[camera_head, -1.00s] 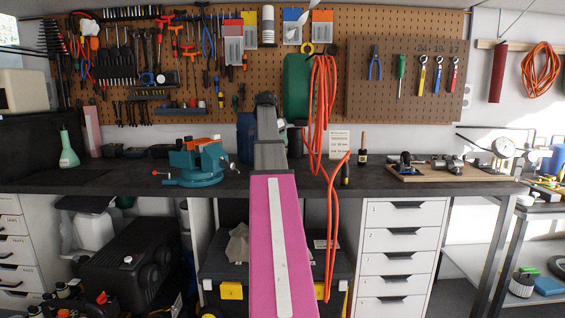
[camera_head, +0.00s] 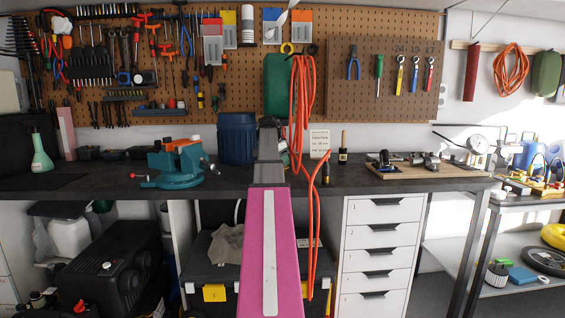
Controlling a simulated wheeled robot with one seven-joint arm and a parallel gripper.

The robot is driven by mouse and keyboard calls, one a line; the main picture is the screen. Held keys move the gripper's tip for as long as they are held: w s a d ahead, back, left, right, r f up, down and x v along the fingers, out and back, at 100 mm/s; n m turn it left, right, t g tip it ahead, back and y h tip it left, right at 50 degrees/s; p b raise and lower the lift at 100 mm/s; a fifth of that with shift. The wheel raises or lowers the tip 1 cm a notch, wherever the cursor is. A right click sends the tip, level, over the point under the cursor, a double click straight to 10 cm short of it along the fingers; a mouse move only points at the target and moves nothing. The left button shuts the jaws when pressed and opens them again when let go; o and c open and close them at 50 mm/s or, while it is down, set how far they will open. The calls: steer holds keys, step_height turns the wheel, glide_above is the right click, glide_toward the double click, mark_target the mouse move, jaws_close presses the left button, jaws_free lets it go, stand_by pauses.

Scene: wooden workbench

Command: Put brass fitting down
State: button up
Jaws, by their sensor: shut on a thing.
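My pink and grey arm (camera_head: 269,235) reaches forward from the bottom middle over the workbench (camera_head: 110,180). Its dark far end (camera_head: 268,123) shows in front of the wall, just right of a blue ribbed container. My gripper's fingers are hidden beyond the arm, so I cannot see the jaws or what is between them. I cannot make out the brass fitting.
A teal vise (camera_head: 176,165) stands left on the bench, and the blue container (camera_head: 236,138) behind it. An orange cable (camera_head: 303,100) hangs right of my arm. A wooden board with tools (camera_head: 420,171) lies further right. Bench between vise and container is mostly clear.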

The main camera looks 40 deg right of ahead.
steer(key=shift+f, duration=0.25)
steer(key=o, duration=1)
steer(key=v, duration=1.2)
steer(key=shift+r, duration=0.1)
steer(key=shift+s+a, duration=0.1)
